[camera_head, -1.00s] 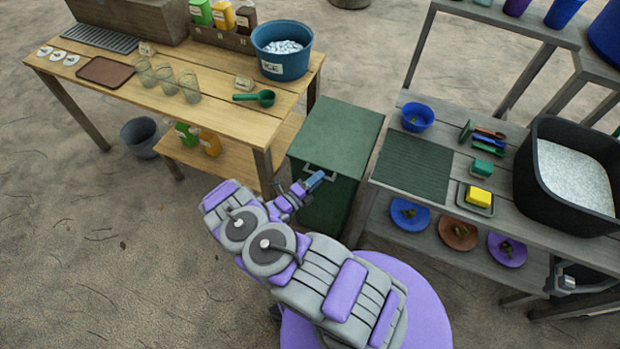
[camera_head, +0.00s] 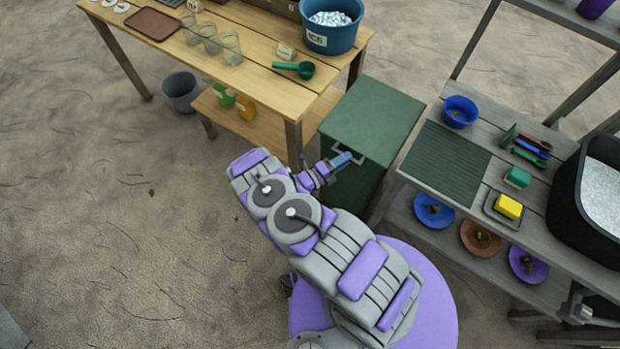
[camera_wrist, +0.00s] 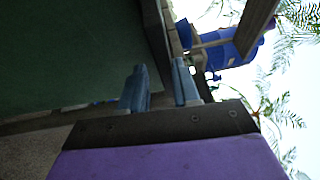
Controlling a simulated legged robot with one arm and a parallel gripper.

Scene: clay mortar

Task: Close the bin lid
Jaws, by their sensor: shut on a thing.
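The green bin (camera_head: 350,190) stands between the wooden table and the grey shelf unit. Its flat green lid (camera_head: 372,115) lies across the top; I cannot tell whether a small gap is left beneath it. A grey handle (camera_head: 362,153) sits at the lid's near edge. My gripper (camera_head: 346,159) is at this handle, its blue fingers shut on it. In the wrist view the two blue fingers (camera_wrist: 162,87) point up past a dark edge beside a green panel (camera_wrist: 70,50) of the bin. The handle between them is not clear there.
The wooden table (camera_head: 255,85) on the left holds a blue ice tub (camera_head: 330,38) and a green scoop (camera_head: 295,69). The grey shelf unit (camera_head: 480,165) stands close on the bin's right. A grey bucket (camera_head: 181,92) is on the floor. Floor at left is clear.

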